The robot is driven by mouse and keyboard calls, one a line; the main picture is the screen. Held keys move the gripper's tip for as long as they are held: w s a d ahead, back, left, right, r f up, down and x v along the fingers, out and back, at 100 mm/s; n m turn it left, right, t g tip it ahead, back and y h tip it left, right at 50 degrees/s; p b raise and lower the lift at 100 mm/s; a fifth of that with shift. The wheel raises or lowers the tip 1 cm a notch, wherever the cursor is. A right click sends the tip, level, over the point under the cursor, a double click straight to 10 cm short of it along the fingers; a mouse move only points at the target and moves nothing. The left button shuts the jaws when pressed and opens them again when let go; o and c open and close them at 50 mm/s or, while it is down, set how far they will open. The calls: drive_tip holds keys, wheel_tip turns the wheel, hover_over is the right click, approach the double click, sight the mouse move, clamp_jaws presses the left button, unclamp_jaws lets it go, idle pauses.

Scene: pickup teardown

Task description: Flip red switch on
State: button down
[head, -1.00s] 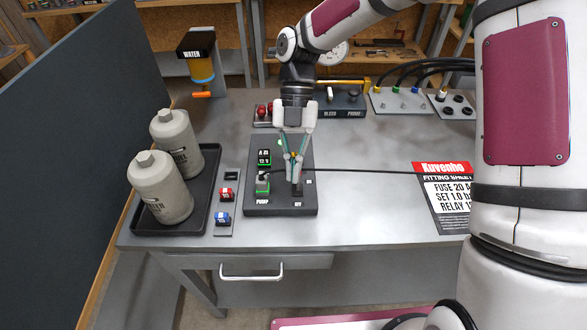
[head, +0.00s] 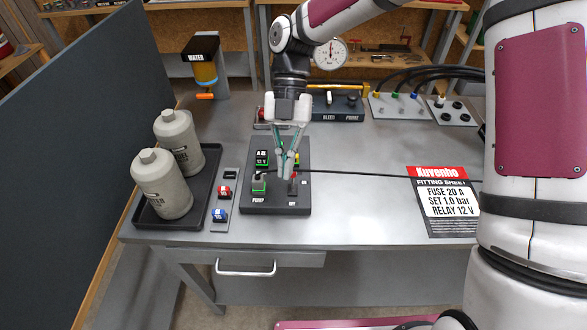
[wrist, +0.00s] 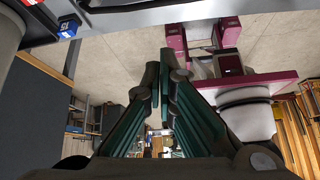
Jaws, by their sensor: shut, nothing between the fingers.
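The dark control box (head: 276,208) stands on the bench with a pump label at its front edge. A small red switch (head: 293,188) shows on its right half, partly hidden by my fingers; I cannot tell its position clearly. My gripper (head: 285,177) points down over the box, fingers together and empty, its tips just left of the red switch. I cannot tell whether they touch it. In the wrist view the two fingers (wrist: 161,70) lie close together, and the switch does not show.
A plate with red (head: 224,192) and blue (head: 219,215) blocks and a tray (head: 203,218) holding two canisters stand further left. A fitting sheet (head: 445,200) lies right. The bench between is clear except the cable.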

drive_tip(key=w+f+b+v, duration=0.1)
drive_tip(key=b+v, duration=0.1)
drive_tip(key=v, duration=0.6)
drive_tip(key=shift+w, duration=0.25)
